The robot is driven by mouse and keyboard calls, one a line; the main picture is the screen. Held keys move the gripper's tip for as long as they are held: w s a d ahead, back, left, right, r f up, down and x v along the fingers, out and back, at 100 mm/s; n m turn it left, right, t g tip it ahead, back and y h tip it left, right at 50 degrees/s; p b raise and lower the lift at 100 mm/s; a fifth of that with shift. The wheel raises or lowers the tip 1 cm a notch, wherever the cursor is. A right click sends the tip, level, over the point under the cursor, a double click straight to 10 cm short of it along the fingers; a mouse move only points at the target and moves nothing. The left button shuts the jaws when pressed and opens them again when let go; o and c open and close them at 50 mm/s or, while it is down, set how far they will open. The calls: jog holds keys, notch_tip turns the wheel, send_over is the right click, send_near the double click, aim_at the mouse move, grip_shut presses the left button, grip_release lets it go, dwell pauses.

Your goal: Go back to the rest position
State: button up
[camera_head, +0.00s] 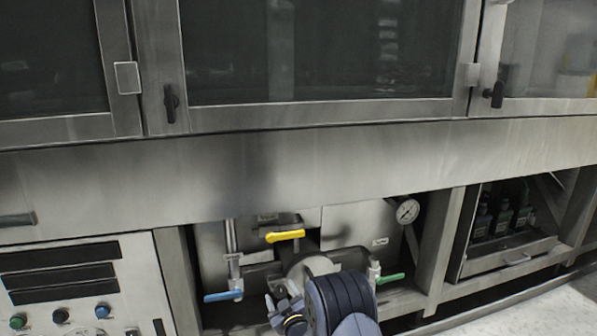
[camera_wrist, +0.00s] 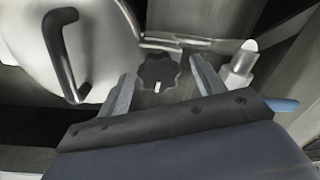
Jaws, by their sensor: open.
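My gripper (camera_wrist: 162,72) is open in the wrist view, with its two fingers apart and nothing held between them. A black lobed knob (camera_wrist: 158,72) shows between the fingertips, and I cannot tell how far beyond them it lies. A pale round cover (camera_wrist: 80,35) with a black handle (camera_wrist: 62,55) is at the upper left of the wrist view. The cover also shows in the head view (camera_head: 317,264), partly behind my arm.
Around my arm are a yellow lever (camera_head: 285,236), a blue lever (camera_head: 222,295) and a green lever (camera_head: 390,278). A gauge (camera_head: 407,211) is to the right. A steel beam (camera_head: 300,165) runs above. A control panel (camera_head: 85,290) is left; bottles (camera_head: 502,217) stand right.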

jog(key=m, duration=0.8)
jog(key=shift+d, duration=0.1)
dwell(0.6)
